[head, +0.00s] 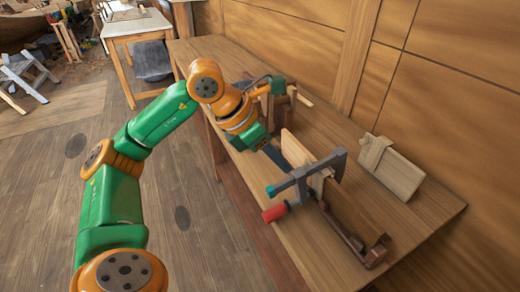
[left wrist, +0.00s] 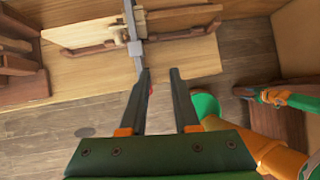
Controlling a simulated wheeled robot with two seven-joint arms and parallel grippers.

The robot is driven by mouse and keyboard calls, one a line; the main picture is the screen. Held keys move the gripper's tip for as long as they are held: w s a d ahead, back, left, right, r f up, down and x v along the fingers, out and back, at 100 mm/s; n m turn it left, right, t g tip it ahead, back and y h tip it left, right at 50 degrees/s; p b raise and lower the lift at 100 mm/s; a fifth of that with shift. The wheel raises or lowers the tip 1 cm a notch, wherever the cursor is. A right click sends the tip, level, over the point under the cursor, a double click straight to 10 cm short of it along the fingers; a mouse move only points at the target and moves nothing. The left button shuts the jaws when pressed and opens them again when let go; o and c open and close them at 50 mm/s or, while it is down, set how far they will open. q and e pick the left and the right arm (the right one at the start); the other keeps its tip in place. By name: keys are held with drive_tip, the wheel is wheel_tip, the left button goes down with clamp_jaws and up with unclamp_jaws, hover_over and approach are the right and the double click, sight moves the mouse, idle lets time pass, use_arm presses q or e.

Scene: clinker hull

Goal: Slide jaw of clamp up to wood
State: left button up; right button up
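The clamp (head: 338,165) stands at the bench's near edge, with a grey bar, a teal arm (head: 293,183) and a red handle (head: 274,213). An upright pale wood board (head: 296,149) is beside it. My left gripper (head: 282,160) is left of the clamp, its fingertips partly hidden in the head view. In the left wrist view my left gripper (left wrist: 160,72) is open and empty. The clamp bar (left wrist: 133,45) lies ahead of its left finger, and a bit of red shows beside that finger. My right gripper (left wrist: 250,93) seems to show small at the right; its fingers are unclear.
The long wooden bench (head: 405,215) runs along a panelled wall. A pale wooden block (head: 391,170) leans at the back right. A brown wooden frame (head: 345,235) lies in front of the clamp. More wooden pieces (head: 283,100) stand behind my left gripper.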

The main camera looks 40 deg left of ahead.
use_arm(q)
drive_tip(key=y, duration=0.2)
approach(284, 182)
drive_tip(key=shift+n, duration=0.4)
drive_tip(key=b+x, duration=0.6)
drive_tip(key=x, duration=0.2)
drive_tip(key=shift+w+f, duration=0.1)
drive_tip(key=shift+w+d+f, duration=0.1)
drive_tip(key=shift+w+f, duration=0.15)
drive_tip(key=shift+f, duration=0.15)
drive_tip(key=shift+c, duration=0.4)
drive_tip(key=shift+s+b, duration=0.1)
drive_tip(key=shift+b, duration=0.25)
